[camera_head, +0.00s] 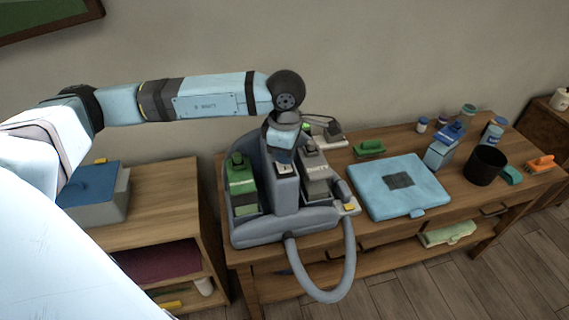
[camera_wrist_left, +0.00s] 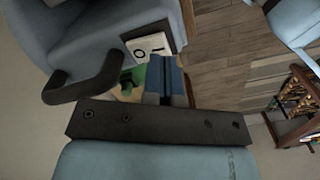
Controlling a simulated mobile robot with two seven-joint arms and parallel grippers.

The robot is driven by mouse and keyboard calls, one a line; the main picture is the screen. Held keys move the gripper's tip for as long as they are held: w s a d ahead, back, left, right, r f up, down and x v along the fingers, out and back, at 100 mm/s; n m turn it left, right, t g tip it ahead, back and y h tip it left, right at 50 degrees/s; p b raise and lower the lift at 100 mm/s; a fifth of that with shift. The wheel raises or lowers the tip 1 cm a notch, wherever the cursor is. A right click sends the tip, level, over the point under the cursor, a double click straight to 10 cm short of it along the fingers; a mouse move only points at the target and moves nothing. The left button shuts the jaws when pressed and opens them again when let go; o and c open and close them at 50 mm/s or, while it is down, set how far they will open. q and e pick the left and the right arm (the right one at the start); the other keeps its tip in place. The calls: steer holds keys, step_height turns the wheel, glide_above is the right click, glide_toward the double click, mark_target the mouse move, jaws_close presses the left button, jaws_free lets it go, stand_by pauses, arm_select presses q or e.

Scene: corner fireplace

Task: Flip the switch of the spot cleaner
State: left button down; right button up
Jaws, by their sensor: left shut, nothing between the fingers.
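The spot cleaner (camera_head: 285,200) stands on the wooden table, a grey-blue machine with a green tank on its left, a grey tank on its right and a hose looping down in front. Its white switch plate (camera_head: 285,169) is on the central column; in the left wrist view the plate (camera_wrist_left: 148,46) shows a line and a circle mark. My left gripper (camera_head: 284,157) is over the top of the column. In its wrist view the fingers (camera_wrist_left: 166,62) are shut and empty, beside the plate; contact cannot be told. The fingers may hide part of the switch. My right gripper is out of view.
A blue case (camera_head: 400,190) lies right of the cleaner, with a black cup (camera_head: 485,165), a green brush (camera_head: 369,148) and several bottles beyond. A shelf with a blue-lidded box (camera_head: 92,195) stands left. The cleaner's black handle (camera_wrist_left: 85,82) is close to the fingers.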

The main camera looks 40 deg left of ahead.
mark_target(285, 169)
arm_select(q)
steer(key=shift+f+b, duration=1.3)
steer(key=shift+f, duration=0.1)
stand_by(0.9)
steer(key=shift+r, duration=0.15)
steer(key=shift+r+p, duration=0.4)
steer(key=shift+r, duration=0.15)
steer(key=shift+r+p, duration=1.05)
steer(key=shift+r, duration=1.8)
